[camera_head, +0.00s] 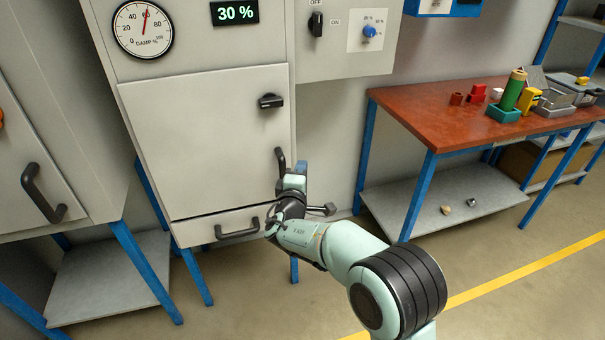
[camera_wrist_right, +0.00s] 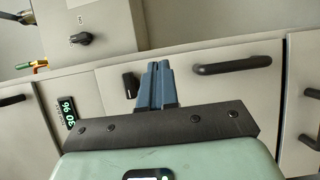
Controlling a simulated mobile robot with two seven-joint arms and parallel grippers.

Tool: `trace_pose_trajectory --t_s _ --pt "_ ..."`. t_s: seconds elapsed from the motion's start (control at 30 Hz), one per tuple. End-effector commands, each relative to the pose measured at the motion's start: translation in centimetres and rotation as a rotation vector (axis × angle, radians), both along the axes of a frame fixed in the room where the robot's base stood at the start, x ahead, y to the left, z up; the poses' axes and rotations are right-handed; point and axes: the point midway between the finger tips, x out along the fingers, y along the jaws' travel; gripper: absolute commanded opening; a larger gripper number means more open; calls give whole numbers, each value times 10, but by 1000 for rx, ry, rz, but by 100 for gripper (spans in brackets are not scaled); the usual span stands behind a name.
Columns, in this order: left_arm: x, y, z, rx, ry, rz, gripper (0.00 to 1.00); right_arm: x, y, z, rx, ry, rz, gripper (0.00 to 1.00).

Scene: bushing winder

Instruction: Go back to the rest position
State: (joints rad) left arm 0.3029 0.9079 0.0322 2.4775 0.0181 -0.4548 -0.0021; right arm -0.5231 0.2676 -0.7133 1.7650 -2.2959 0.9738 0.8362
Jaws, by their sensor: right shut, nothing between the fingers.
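My right gripper (camera_head: 301,167) is in front of the grey cabinet, near the right edge of its closed door (camera_head: 205,140). Its blue fingers show in the right wrist view (camera_wrist_right: 158,68), shut together with nothing between them. The black door handle (camera_head: 280,160) is close beside the gripper in the head view. In the wrist view a black handle (camera_wrist_right: 232,66) lies to the right of the fingers, with a visible gap. My left gripper is in neither view.
A drawer handle (camera_head: 237,232) sits below the door, and a black knob (camera_head: 270,101) on the door's upper right. A dial, a 30 % display (camera_head: 235,12) and a switch panel are above. A red-topped workbench (camera_head: 420,112) with several small items stands at right.

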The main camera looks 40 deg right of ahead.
Motion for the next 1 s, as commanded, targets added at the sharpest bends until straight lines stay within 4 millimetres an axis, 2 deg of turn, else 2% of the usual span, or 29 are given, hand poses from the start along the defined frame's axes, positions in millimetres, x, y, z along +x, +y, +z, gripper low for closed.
trace_pose_trajectory --t_s 0.2,0.77,0.87,0.97,1.0 --pt "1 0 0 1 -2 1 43 -11 5 0 1 -1 1 0" --pt "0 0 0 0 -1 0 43 -11 5 -1 2 3 0 0" --pt "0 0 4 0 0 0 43 -12 7 -16 34 47 -4 0" --pt "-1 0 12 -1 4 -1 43 -19 13 -58 127 164 -17 0" --pt "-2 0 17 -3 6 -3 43 -25 17 -82 180 227 -25 0"
